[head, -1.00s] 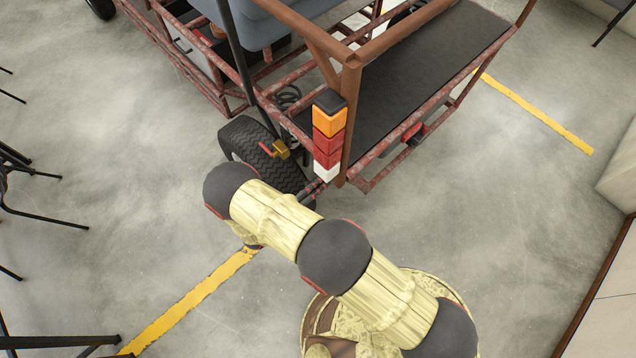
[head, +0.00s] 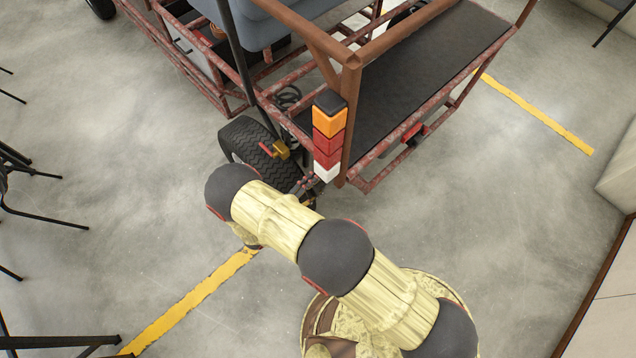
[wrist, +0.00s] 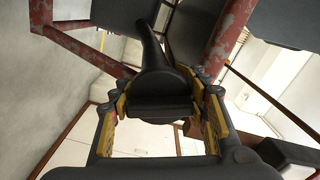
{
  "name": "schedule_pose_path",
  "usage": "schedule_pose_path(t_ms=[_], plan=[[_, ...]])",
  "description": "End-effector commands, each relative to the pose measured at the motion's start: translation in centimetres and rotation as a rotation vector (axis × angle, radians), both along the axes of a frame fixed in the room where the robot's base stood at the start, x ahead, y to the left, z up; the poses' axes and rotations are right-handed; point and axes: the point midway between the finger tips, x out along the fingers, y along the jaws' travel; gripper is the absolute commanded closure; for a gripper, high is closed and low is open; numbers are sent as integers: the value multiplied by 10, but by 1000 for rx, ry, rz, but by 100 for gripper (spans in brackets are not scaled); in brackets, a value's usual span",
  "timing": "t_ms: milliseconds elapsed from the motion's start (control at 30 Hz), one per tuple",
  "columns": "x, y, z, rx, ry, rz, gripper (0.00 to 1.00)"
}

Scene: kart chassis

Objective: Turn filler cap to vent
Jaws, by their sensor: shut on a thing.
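In the wrist view, the black filler cap (wrist: 163,84) sits at the end of a black curved neck (wrist: 150,42), with a dark bar-like grip across its near face. My gripper (wrist: 160,107) is shut on the cap, its yellow-padded fingers on the left and right of it. In the head view, my gripper (head: 309,187) shows only in part beside the kart's rear corner, below the tail light. The cap is hidden there, and I cannot read any vent mark.
The kart's rusty red frame (head: 385,150) is close to the gripper. A rear wheel (head: 255,155) and a stacked orange, red and white tail light (head: 329,135) are near my arm. The floor around my arm is mostly clear.

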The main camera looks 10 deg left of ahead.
Motion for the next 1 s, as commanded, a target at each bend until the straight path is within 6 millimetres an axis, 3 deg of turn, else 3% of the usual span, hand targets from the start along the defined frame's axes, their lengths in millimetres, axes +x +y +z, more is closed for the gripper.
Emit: schedule_pose_path(t_ms=[333,867,900,1000], plan=[[0,1,-2,-98,88,3,83],[0,1,-2,-114,104,3,83],[0,1,-2,-114,104,3,56],[0,1,-2,-114,103,3,50]])
